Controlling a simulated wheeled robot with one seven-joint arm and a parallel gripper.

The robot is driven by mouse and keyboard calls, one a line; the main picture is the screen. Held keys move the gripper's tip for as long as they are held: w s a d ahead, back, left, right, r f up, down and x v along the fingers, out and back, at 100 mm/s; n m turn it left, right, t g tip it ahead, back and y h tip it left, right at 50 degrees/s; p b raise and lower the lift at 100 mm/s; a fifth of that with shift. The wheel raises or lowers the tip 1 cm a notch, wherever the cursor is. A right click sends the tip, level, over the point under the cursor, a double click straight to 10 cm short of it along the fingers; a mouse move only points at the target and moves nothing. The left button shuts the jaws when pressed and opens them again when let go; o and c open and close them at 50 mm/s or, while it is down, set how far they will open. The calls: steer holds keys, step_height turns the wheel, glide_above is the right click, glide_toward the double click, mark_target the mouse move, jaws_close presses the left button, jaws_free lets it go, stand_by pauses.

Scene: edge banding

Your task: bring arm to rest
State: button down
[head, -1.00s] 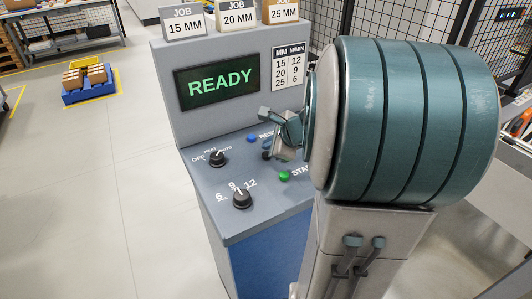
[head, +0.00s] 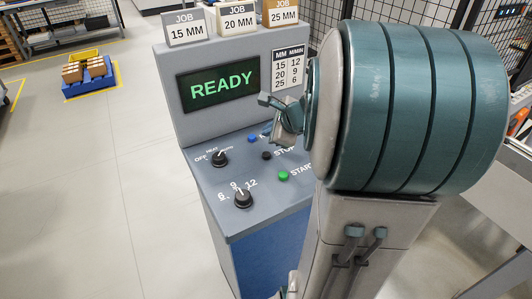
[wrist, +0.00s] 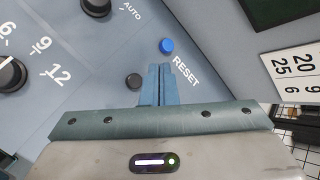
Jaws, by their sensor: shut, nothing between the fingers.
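My gripper (wrist: 160,84) is shut and empty in the wrist view, its two blue-grey fingers together. It hangs above the control panel (head: 217,190), between the blue RESET button (wrist: 166,46) and the dark STOP button (wrist: 134,81). In the head view my gripper is partly hidden behind my own arm. The green START button (head: 283,175) is in front of it. The screen (head: 218,92) reads READY. The heat knob (head: 219,158) points toward AUTO, and the speed knob (head: 243,198) points near 9.
Job cards for 15 MM (head: 187,27), 20 MM and 25 MM stand on top of the panel. A speed chart (head: 288,70) is on its face. A blue pallet with boxes (head: 88,78) sits on the floor at left.

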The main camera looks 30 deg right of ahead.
steer(key=shift+a, duration=0.1)
stand_by(0.3)
steer(key=s+a+n+g, duration=0.1)
steer(key=s+a+n, duration=0.1)
steer(key=a+n, duration=0.2)
steer(key=s+a+n+g, duration=0.1)
steer(key=s+a+n, duration=0.2)
steer(key=a+n, duration=0.1)
steer(key=s+a+r+n+g+y, duration=0.1)
steer(key=s+a+n, duration=0.2)
steer(key=a+n, duration=0.1)
steer(key=shift+s+a+n+g, duration=0.2)
steer(key=shift+a+n+g, duration=0.1)
steer(key=shift+n, duration=0.1)
steer(key=s+a+n+g+h, duration=0.1)
steer(key=s+n+g+h, duration=0.1)
steer(key=s+n, duration=0.7)
steer(key=shift+s+a+f+n+h, duration=0.35)
steer(key=shift+n+h, duration=0.25)
steer(key=shift+n, duration=0.6)
